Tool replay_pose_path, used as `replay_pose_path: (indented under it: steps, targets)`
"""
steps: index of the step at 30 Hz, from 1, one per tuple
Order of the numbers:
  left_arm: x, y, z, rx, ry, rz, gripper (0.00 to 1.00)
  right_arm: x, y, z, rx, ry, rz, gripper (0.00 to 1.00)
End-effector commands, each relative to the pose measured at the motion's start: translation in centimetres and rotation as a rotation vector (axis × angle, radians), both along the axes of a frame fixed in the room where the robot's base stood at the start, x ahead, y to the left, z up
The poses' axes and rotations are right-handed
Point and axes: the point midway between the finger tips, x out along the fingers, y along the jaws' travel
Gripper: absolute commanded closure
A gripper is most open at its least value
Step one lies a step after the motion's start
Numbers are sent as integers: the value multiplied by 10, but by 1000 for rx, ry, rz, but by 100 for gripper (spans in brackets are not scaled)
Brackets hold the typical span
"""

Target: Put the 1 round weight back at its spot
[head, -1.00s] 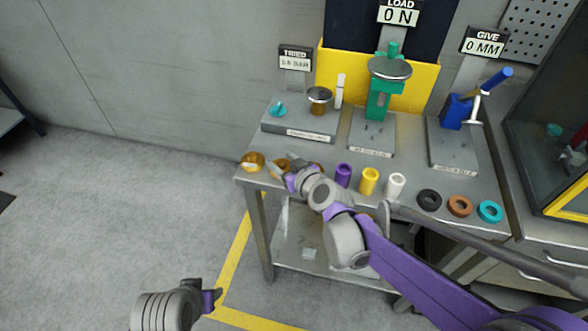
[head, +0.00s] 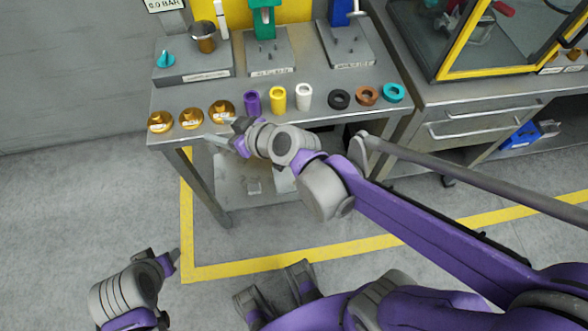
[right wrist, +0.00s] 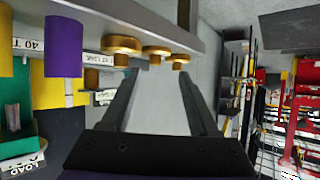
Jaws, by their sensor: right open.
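Three round brass-coloured weights stand in a row at the bench's front left: the left one (head: 160,122), the middle one (head: 191,119) and the right one (head: 221,112). They also show in the right wrist view, the nearest at the left (right wrist: 122,45). I cannot tell which one the task means. My right gripper (head: 219,134) is at the bench's front edge, close to the right weight. In the right wrist view its fingers (right wrist: 158,76) are spread with nothing between them. My left gripper (head: 172,260) hangs low over the floor, its fingers too small to read.
On the bench (head: 285,119) stand purple (head: 252,103), yellow (head: 278,99) and white (head: 304,96) cylinders, then black (head: 339,99), brown (head: 367,96) and teal (head: 393,92) rings. Grey stands fill the back. Open floor lies to the left.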

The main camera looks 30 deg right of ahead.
Motion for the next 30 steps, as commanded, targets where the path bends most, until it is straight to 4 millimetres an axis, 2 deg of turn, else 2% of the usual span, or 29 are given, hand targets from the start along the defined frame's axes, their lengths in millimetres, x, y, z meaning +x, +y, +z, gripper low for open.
replay_pose_path:
  steps: [1, 6, 9, 12, 16, 30]
  targets:
    - [0, 0, 0, 0, 0, 0, 50, -22, -8, -10, -13, 69, -9, 39]
    - [0, 0, 0, 0, 0, 0, 50, -104, -53, -56, -86, 378, -145, 39]
    - [0, 0, 0, 0, 0, 0, 50, -145, -85, -77, -137, 517, -277, 39]
    - [0, 0, 0, 0, 0, 0, 50, -172, -109, -88, -173, 596, -385, 39]
    - [0, 0, 0, 0, 0, 0, 50, -184, -121, -93, -193, 631, -446, 39]
    - [0, 0, 0, 0, 0, 0, 50, -183, -121, -93, -191, 630, -445, 39]
